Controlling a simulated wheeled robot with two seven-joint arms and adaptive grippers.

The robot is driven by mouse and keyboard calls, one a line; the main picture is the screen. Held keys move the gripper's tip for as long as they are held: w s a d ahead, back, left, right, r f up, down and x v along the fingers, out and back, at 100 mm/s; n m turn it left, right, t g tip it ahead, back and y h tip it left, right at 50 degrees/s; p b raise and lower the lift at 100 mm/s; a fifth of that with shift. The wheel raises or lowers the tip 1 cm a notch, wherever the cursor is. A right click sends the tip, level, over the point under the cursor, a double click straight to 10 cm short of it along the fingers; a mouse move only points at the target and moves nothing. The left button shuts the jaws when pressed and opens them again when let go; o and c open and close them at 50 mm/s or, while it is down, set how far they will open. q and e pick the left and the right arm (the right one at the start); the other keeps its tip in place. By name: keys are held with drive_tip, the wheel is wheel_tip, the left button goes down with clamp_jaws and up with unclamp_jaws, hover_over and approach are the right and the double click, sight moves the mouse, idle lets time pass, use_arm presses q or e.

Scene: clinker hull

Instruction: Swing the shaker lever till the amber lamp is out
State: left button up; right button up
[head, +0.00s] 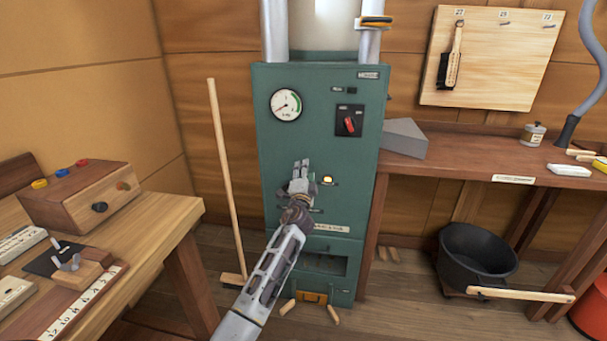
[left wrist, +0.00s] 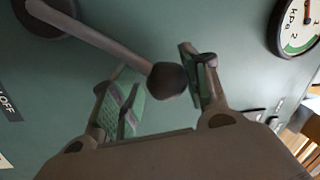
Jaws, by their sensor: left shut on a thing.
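The shaker lever (left wrist: 105,35) shows in the left wrist view as a grey rod from a round pivot at the upper left, ending in a dark round knob (left wrist: 168,80). My left gripper (left wrist: 162,88) has its fingers on either side of the knob and is shut on it. In the head view my left gripper (head: 301,170) is at the front of the green cabinet (head: 270,140) and hides the lever. The amber lamp (head: 327,180) is just right of the gripper and glows. My right gripper is not in view.
The cabinet carries a pressure gauge (head: 286,105) and a red rotary switch (head: 349,122) above the lamp. A broom (head: 224,170) leans to the left. A workbench (head: 150,235) stands at the left, a shelf (head: 470,160) at the right with a black tub (head: 478,265) below.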

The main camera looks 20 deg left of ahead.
use_arm(q)
drive_tip(key=shift+a+f, duration=0.3)
drive_tip(key=shift+a, duration=0.05)
drive_tip(key=o, duration=1.5)
drive_tip(key=shift+r, duration=0.1)
drive_tip(key=shift+d, duration=0.2)
drive_tip(key=shift+s+d, duration=0.1)
drive_tip(key=shift+s, duration=0.05)
drive_tip(key=shift+v, duration=5.85)
